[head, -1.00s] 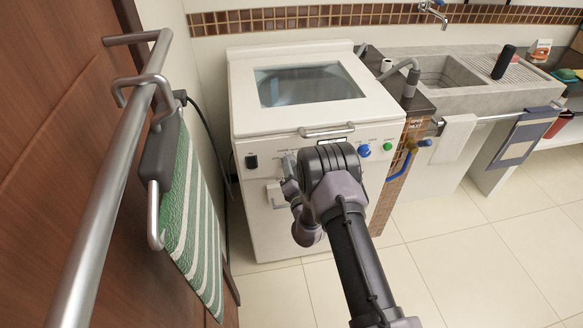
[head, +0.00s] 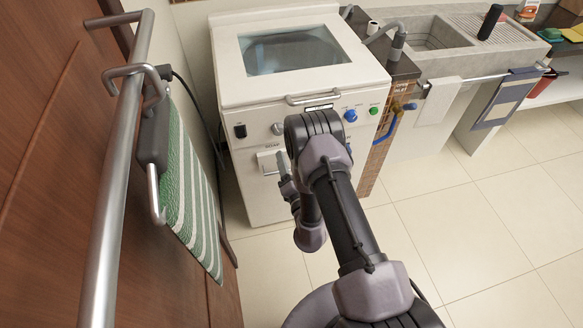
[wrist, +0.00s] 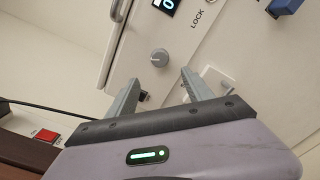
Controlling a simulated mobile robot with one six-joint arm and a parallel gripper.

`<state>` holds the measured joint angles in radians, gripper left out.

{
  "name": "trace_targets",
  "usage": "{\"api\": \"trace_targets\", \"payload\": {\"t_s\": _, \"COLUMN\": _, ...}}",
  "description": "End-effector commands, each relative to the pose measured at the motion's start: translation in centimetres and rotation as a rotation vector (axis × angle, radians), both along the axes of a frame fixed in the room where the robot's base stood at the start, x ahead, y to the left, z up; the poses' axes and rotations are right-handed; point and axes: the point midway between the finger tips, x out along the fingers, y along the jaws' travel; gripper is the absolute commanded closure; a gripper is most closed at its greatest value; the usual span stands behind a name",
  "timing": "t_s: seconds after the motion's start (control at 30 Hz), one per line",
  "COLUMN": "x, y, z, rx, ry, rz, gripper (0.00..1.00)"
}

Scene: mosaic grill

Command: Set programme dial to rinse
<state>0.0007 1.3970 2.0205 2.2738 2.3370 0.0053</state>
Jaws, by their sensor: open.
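The white top-loading washer (head: 240,188) has a front panel with a small grey knob (head: 277,129), a blue knob (head: 350,115) and a green button (head: 373,110). In the wrist view, a round grey knob (wrist: 160,57) lies just beyond my fingertips, roughly centred between them and apart from them. It looks like the panel's grey knob; I cannot read a programme label on it. My gripper (wrist: 160,80) is open and empty, close to the panel. In the head view my gripper (head: 283,168) is partly hidden by my arm, which also covers part of the panel.
A lid handle (head: 316,98) juts from the washer's front edge. A black switch (head: 240,131) and small drawer (head: 270,161) share the front. Tiled floor (head: 450,225) is clear at right.

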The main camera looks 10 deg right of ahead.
Motion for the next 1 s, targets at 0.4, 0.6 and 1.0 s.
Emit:
{"api": "trace_targets", "payload": {"t_s": 0.4, "x": -5.1, "y": 0.0, "z": -0.1, "rx": 0.001, "ry": 0.000, "rz": -0.001, "gripper": 0.40}}
{"api": "trace_targets", "payload": {"t_s": 0.6, "x": -5.0, "y": 0.0, "z": -0.1, "rx": 0.001, "ry": -0.001, "rz": -0.002, "gripper": 0.40}}
{"api": "trace_targets", "payload": {"t_s": 1.0, "x": -5.0, "y": -0.1, "z": 0.0, "rx": 0.001, "ry": -0.002, "rz": -0.002, "gripper": 0.40}}
